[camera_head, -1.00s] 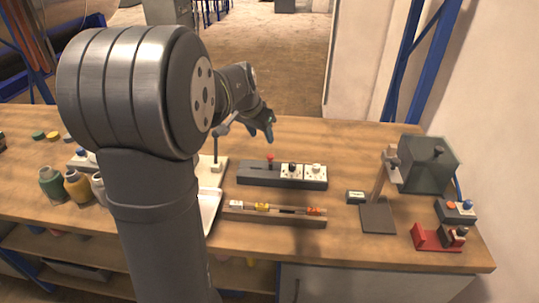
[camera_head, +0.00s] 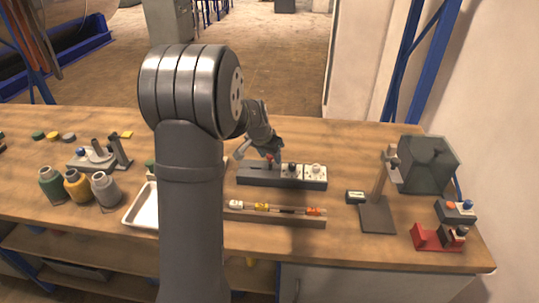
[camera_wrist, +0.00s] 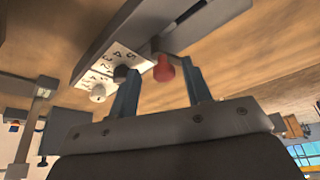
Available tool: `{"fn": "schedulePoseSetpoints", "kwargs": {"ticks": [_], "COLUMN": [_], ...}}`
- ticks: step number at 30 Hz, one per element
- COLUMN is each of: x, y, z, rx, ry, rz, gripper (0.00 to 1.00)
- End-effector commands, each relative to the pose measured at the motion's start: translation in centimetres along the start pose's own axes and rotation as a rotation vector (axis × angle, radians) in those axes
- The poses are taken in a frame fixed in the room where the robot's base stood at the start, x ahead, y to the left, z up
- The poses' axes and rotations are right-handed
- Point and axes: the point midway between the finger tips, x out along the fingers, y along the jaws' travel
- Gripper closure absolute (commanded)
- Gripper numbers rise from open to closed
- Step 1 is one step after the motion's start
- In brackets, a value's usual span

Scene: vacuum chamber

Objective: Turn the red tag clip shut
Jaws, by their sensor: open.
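A red-topped knob (camera_head: 269,157) stands up at the left end of a long dark grey block (camera_head: 250,177). Two white dial plates with knobs sit on the same block. A front rail (camera_head: 275,220) carries white, yellow and orange-red pieces; the orange-red piece (camera_head: 315,211) is near its right end. I cannot tell for sure which red part is the tag clip. My gripper (camera_head: 262,151) is open just above the red knob. In the wrist view, the red knob (camera_wrist: 164,69) appears between my two fingertips (camera_wrist: 160,76), with no clear contact. Finger depth is hard to judge.
A white tray (camera_head: 138,212) lies left of the rail, partly behind my arm. Several bottles (camera_head: 77,185) stand further left. A dark box on a stand (camera_head: 378,216) and a red bracket (camera_head: 428,238) are at the right.

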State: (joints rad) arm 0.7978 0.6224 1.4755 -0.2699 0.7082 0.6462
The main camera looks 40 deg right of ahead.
Motion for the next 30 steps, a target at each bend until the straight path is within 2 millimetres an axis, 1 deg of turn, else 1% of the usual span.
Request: {"fn": "schedulePoseSetpoints", "kwargs": {"ticks": [1,5,6,8,14,20,23,30], "x": [-0.02,-0.03,-0.03,-0.04,-0.05,-0.08,-0.08,-0.05], "y": [0.00,0.00,0.00,-0.01,0.01,0.05,0.14,0.29], "z": [-0.01,-0.01,-0.01,-0.01,-0.01,-0.04,-0.04,-0.07], "rx": [0.000,0.000,0.000,0.000,-0.006,-0.061,-0.112,-0.294], "ry": [0.000,0.000,0.000,0.000,0.000,0.001,0.001,0.000], "rz": [0.000,0.000,0.000,0.000,-0.003,-0.027,-0.048,-0.124], "gripper": [0.55,0.81,0.89,1.00,1.00,1.00,1.00,1.00]}}
